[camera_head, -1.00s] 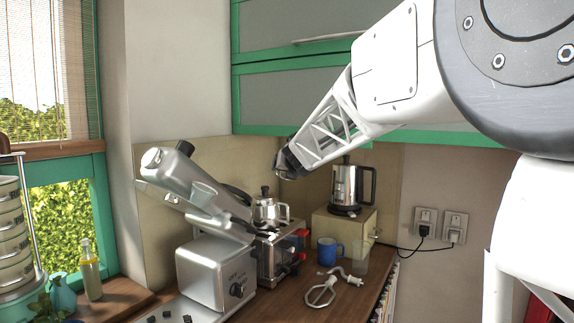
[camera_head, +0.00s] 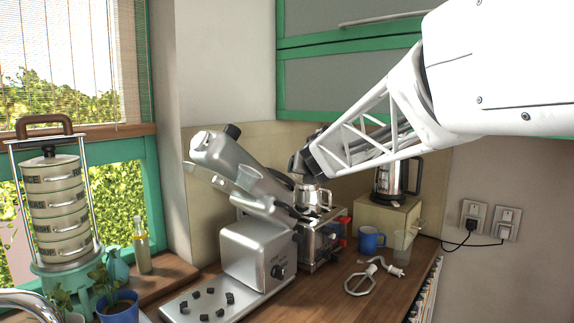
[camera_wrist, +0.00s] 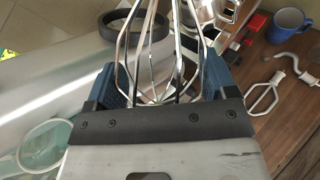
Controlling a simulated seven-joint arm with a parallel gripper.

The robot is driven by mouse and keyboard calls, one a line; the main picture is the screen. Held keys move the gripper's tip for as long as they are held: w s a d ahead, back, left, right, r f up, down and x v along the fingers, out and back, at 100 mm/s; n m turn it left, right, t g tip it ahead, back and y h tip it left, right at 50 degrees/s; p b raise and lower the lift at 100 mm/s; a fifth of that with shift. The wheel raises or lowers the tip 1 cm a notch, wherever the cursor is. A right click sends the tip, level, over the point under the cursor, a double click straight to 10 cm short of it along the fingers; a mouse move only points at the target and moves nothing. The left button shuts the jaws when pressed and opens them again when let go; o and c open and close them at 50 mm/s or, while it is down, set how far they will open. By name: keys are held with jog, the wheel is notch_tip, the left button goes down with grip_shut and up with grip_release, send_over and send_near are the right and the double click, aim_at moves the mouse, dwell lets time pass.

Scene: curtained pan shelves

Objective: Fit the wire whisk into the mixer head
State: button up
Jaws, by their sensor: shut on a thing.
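The silver mixer (camera_head: 258,256) stands on the counter with its mixer head (camera_head: 228,158) tilted up. My gripper (camera_head: 300,166) is above and right of the head's lower end, in front of the steel pot in the picture. In the wrist view my gripper (camera_wrist: 163,92) is shut on the wire whisk (camera_wrist: 150,52), whose wire loops extend beyond the blue fingers. The whisk's upper end is hidden by the gripper. The mixer head (camera_wrist: 50,85) fills the left of the wrist view, beside the whisk. The whisk cannot be made out in the head view.
A beater (camera_head: 360,281) and a dough hook (camera_head: 388,268) lie on the wooden counter. A blue mug (camera_head: 370,240), a clear glass (camera_head: 402,246), a toaster (camera_head: 322,243), a steel pot (camera_head: 313,197) and a kettle (camera_head: 392,178) stand nearby. A stacked tin carrier (camera_head: 58,205) is at left.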

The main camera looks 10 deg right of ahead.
jog(key=s+a+f, duration=1.3)
jog(key=a+f, duration=0.1)
jog(key=a+f+n+y, duration=0.2)
jog(key=a+f, duration=1)
jog(key=f, duration=0.1)
jog(key=w+a+r+m+h, duration=0.1)
jog(key=w+a+r, duration=0.1)
jog(key=r, duration=0.4)
jog(key=w+a+r+m+h, duration=0.1)
jog(key=w+a+r+h, duration=0.1)
jog(key=r, duration=0.4)
jog(key=shift+w+a+r+m, duration=0.15)
jog(key=shift+a+r+m, duration=0.1)
jog(key=shift+a+m, duration=0.15)
dwell(0.4)
jog(key=shift+w+d+r, duration=0.15)
jog(key=shift+d+r, duration=0.1)
jog(key=shift+r, duration=0.05)
jog(key=shift+w+d+r, duration=0.15)
jog(key=shift+r, duration=0.1)
jog(key=shift+w+d+r, duration=0.2)
jog(key=shift+r, duration=0.1)
dwell(1.3)
